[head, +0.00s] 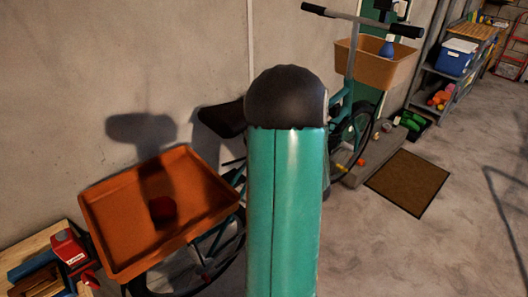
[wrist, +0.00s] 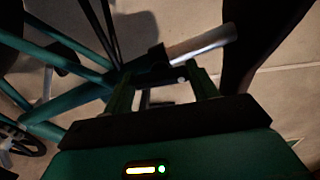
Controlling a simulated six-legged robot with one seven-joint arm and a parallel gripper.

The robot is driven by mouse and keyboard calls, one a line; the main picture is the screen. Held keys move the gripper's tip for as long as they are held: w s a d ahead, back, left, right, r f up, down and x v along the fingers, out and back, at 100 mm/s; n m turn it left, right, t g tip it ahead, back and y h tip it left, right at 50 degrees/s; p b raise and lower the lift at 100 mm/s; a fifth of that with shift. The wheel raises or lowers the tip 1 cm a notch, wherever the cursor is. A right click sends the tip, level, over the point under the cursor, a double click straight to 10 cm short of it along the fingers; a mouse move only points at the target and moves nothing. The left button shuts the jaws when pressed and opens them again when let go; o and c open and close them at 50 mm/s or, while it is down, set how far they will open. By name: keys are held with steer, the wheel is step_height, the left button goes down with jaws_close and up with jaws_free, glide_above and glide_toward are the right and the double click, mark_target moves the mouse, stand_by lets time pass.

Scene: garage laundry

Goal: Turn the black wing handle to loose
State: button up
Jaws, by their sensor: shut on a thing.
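In the wrist view, my gripper (wrist: 160,82) has its two green fingers at the bicycle's seat clamp, one on each side of a small black part. This looks like the black wing handle (wrist: 155,74), mostly hidden in shadow between the fingers; its exact angle cannot be told. My gripper is shut on it. A silver seat post (wrist: 203,45) runs up right from the clamp, and green frame tubes (wrist: 65,118) run to the left. In the head view, my green arm covers the clamp, handle and gripper. The black saddle (head: 222,118) shows left of the arm.
The bicycle stands along the wall, with an orange tray (head: 108,238) at its rear and a tan basket (head: 375,66) in front. A red item (head: 68,247) is at lower left. A brown mat (head: 408,183) lies right; the floor beyond is mostly clear.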

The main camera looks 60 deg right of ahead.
stand_by(0.4)
steer(key=o, duration=1)
steer(key=v, duration=1.3)
steer(key=shift+s, duration=0.4)
steer(key=shift+s, duration=0.1)
